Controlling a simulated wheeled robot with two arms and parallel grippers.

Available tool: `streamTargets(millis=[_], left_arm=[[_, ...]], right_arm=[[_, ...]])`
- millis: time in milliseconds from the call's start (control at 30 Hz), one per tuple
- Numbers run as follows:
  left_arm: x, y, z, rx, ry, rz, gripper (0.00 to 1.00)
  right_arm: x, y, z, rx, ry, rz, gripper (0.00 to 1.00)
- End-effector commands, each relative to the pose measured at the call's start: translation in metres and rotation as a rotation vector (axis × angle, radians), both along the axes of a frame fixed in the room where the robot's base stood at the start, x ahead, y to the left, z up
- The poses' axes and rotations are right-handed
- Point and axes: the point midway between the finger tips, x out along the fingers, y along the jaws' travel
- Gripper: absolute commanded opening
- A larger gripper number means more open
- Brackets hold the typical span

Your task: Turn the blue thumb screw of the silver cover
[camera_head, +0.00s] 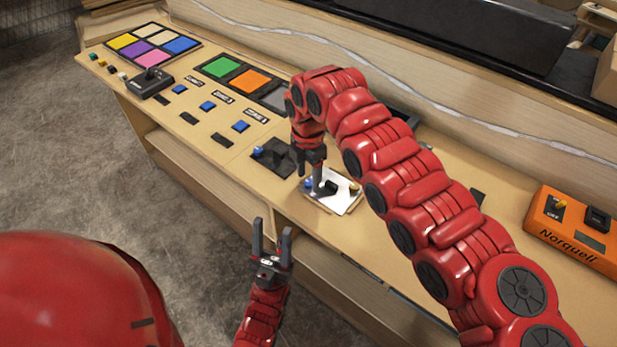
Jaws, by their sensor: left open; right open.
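The silver cover (343,203) is a bright plate on the wooden console, partly hidden by my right gripper. The blue thumb screw (308,183) shows at its left side. A dark part and a small yellow piece (354,189) show on its right half. My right gripper (318,190) points down over the cover, with its fingers close beside the blue screw. I cannot tell whether they touch it. My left gripper (271,224) is open and empty, pointing up in front of the console edge, below and left of the cover.
A dark plate (267,163) with a blue knob lies left of the cover. Blue buttons, colored panels (151,46) and a joystick (151,83) lie farther left. An orange Norquell box (572,230) stands at the right. My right arm hides part of the console.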

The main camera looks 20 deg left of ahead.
Motion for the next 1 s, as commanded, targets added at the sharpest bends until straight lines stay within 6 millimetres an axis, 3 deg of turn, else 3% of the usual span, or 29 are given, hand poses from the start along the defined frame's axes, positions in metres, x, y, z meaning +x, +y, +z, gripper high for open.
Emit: streamTargets(millis=[400,600,800,1000], left_arm=[[0.000,0.000,-0.001,0.000,0.000,0.000,0.50],[0.000,0.000,0.009,0.000,0.000,0.000,0.50],[0.000,0.000,0.014,0.000,0.000,0.000,0.50],[0.000,0.000,0.014,0.000,0.000,0.000,0.50]], right_arm=[[0.001,0.002,0.106,0.002,-0.006,0.001,0.62],[0.000,0.001,0.148,0.001,-0.002,0.002,0.62],[0.000,0.000,0.162,0.000,0.000,0.000,0.62],[0.000,0.000,0.162,0.000,0.000,0.000,0.62]])
